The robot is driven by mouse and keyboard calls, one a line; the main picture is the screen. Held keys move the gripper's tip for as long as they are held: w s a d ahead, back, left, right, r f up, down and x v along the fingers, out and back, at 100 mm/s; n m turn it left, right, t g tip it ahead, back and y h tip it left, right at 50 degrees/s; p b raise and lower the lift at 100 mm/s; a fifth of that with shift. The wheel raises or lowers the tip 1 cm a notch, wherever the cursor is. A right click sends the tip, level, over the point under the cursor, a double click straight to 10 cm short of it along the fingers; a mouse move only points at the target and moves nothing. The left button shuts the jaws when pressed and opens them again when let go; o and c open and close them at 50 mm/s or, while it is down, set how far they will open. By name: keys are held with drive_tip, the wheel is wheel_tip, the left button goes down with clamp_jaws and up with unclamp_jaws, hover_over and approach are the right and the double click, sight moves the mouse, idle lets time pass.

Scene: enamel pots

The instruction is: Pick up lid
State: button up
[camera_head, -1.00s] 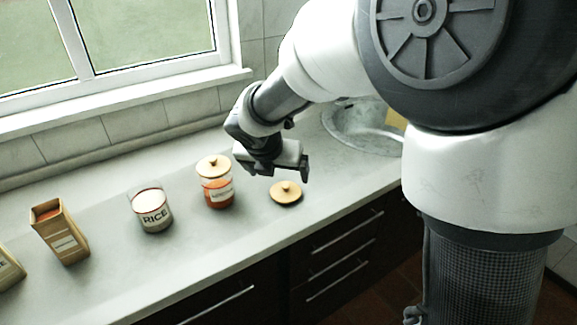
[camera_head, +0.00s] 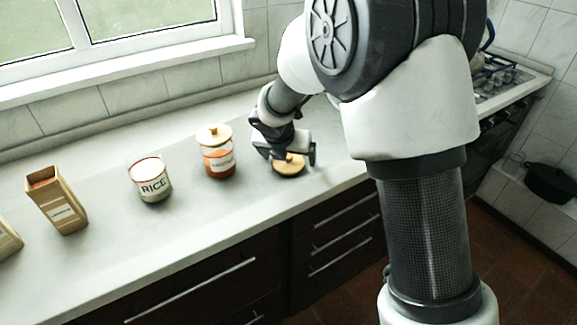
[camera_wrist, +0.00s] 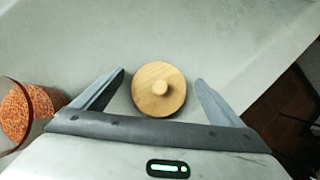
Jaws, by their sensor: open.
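A round wooden lid (camera_head: 289,168) with a small knob lies flat on the grey counter, near its front edge. My gripper (camera_head: 291,157) is low over the lid, and part of the lid is hidden behind it in the head view. In the wrist view the lid (camera_wrist: 159,89) shows whole, between the two spread fingers of my gripper (camera_wrist: 160,85), with a gap on each side. The gripper is open and holds nothing.
A glass jar (camera_head: 218,160) with orange contents and its own wooden lid stands just left of my gripper.

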drive_tip(key=shift+r, duration=0.1)
drive_tip(key=c, duration=1.1)
